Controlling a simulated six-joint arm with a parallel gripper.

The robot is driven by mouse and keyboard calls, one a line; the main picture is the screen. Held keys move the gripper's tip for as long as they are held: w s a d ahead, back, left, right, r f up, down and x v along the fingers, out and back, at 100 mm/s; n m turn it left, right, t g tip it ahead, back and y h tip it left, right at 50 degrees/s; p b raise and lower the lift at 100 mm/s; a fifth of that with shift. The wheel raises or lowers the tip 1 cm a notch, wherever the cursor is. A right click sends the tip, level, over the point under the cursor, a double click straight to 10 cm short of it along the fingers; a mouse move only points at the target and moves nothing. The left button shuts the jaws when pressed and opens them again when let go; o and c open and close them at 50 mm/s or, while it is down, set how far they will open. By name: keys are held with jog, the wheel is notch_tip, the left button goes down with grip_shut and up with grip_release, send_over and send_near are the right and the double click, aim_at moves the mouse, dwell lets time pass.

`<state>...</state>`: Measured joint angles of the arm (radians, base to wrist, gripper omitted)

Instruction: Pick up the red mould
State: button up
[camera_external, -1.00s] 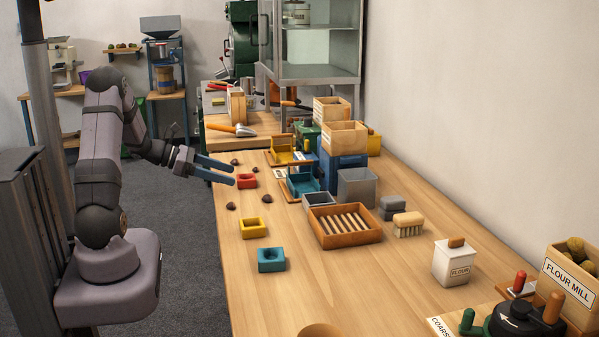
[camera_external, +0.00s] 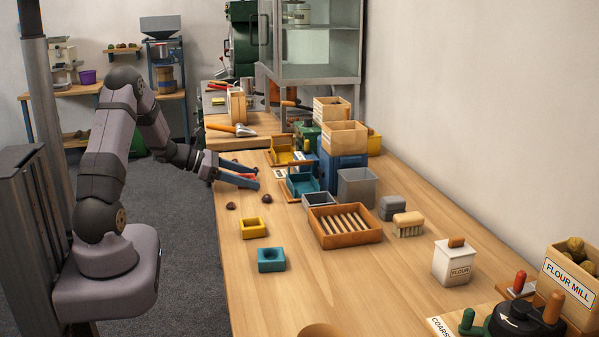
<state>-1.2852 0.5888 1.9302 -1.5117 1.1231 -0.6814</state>
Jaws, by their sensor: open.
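The red mould (camera_external: 247,176) is on the left part of the table, mostly hidden by my gripper (camera_external: 257,178). Only a small red patch of it shows between the two blue fingers. My gripper is open and reaches in from the left, low over the table, with its fingers on either side of the mould as seen here. I cannot tell whether the fingers touch it.
Dark chestnuts (camera_external: 231,206) lie just in front of the gripper. A yellow mould (camera_external: 253,228) and a teal mould (camera_external: 271,260) stand nearer. A blue station (camera_external: 303,185) and a slatted wooden tray (camera_external: 345,240) stand to the right.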

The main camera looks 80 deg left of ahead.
aim_at(248, 176)
jog(key=shift+c, duration=0.3)
jog(key=c, duration=1.1)
jog(key=shift+r, duration=0.1)
notch_tip(248, 176, up, 10)
jog(key=shift+w+f, duration=0.1)
